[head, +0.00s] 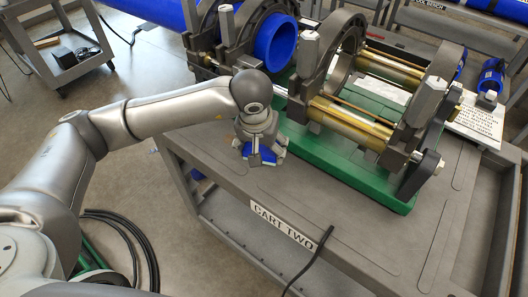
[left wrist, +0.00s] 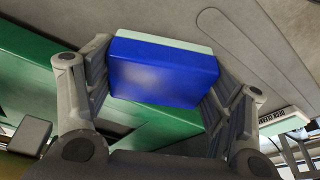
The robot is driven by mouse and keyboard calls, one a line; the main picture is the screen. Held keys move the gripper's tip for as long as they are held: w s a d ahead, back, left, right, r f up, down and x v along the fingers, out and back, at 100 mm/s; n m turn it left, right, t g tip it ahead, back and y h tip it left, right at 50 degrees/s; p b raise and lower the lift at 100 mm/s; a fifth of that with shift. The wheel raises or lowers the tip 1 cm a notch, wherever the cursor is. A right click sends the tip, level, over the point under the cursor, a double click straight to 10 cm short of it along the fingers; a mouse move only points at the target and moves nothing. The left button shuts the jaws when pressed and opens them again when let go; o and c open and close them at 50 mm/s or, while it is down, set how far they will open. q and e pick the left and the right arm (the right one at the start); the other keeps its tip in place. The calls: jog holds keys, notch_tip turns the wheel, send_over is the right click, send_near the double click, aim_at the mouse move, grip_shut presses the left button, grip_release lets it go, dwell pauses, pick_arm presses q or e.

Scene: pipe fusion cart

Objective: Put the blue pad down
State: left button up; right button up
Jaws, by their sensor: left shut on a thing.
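The blue pad (left wrist: 163,72) is a blue block with a pale green layer on its far side. It sits between the two fingers of my left gripper (left wrist: 158,85) in the left wrist view. In the head view my left gripper (head: 262,152) points down over the near left part of the grey cart top (head: 300,205), shut on the blue pad (head: 263,156). I cannot tell whether the pad touches the cart top. My right gripper is not in view.
The pipe fusion machine's green base (head: 345,165) stands just right of my left gripper, with clamp rings and a blue pipe (head: 275,42). A black cable (head: 318,258) hangs over the cart's front edge near the "CART TWO" label (head: 283,225). The front cart top is mostly bare.

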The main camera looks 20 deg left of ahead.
aim_at(264, 157)
pick_arm(q)
jog(key=shift+w+d+f, duration=0.15)
jog(key=shift+w+f, duration=0.3)
jog(key=shift+f, duration=0.1)
jog(key=x, duration=0.1)
jog(key=p+x, duration=0.1)
jog(key=x, duration=0.1)
jog(key=shift+s+f, duration=0.25)
jog(key=shift+d, duration=0.1)
jog(key=shift+f, duration=0.2)
jog(key=o, duration=1.1)
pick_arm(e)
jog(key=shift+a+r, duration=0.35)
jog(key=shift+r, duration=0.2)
pick_arm(q)
jog(key=shift+r, duration=0.1)
